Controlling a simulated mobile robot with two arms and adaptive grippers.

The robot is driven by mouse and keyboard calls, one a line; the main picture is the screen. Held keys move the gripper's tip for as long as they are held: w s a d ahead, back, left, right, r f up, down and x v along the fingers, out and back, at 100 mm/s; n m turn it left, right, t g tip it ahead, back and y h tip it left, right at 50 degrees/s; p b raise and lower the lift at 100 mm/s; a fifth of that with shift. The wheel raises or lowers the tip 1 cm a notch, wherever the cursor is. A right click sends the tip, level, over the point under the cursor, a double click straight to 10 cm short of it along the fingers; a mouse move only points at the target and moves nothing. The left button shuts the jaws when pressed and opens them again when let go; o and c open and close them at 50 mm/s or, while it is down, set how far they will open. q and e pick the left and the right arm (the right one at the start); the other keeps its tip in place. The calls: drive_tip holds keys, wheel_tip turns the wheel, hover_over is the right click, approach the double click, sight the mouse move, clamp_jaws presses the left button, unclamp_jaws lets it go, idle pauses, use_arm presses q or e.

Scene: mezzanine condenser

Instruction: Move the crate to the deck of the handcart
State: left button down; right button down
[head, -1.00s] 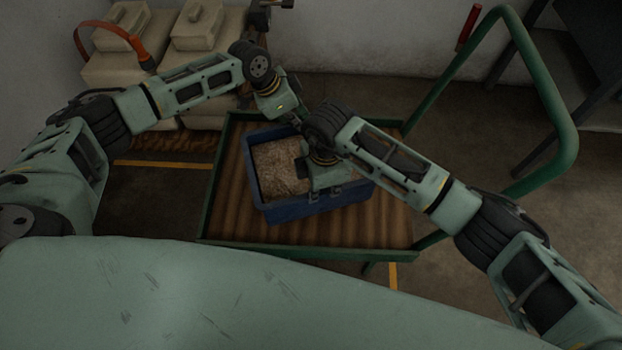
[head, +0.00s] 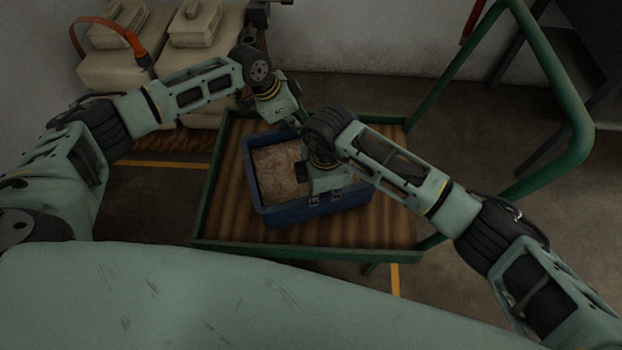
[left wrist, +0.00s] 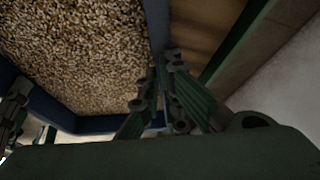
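The blue crate (head: 315,208), filled with tan pellets, is over the brown ribbed deck of the green handcart (head: 390,232). I cannot tell whether it rests on the deck or hangs just above it. My left gripper (head: 297,122) is at the crate's far rim, partly hidden by my right arm. In the left wrist view its fingers (left wrist: 162,95) close on either side of the blue wall (left wrist: 157,30). My right gripper (head: 326,198) is at the near rim, its fingers on the wall; it also shows at the left wrist view's left edge (left wrist: 12,115).
The handcart's green push handle (head: 575,110) rises at the right. Pale lidded containers (head: 190,60) with an orange band stand at the back left. A dark metal stand (head: 595,70) is at the back right. Yellow lines mark the floor, and a wall closes the back.

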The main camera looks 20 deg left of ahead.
use_arm(q)
drive_tip(key=shift+w+d+f+b, duration=0.1)
drive_tip(key=shift+w+f+b, duration=0.05)
drive_tip(key=shift+f+b, duration=0.6)
use_arm(e)
drive_tip(key=shift+w+a+f, duration=0.1)
drive_tip(key=shift+f, duration=0.65)
use_arm(q)
drive_tip(key=c, duration=2.3)
unclamp_jaws()
drive_tip(key=shift+s, duration=0.2)
use_arm(e)
drive_tip(key=c, duration=2.3)
unclamp_jaws()
use_arm(q)
drive_tip(key=o, duration=0.3)
drive_tip(key=shift+s+r, duration=0.1)
use_arm(e)
drive_tip(key=o, duration=0.3)
drive_tip(key=shift+s+r, duration=0.1)
drive_tip(key=shift+s, duration=0.1)
use_arm(q)
drive_tip(key=v, duration=1.2)
use_arm(e)
wheel_tip(320, 180, up, 12)
drive_tip(key=shift+f, duration=0.1)
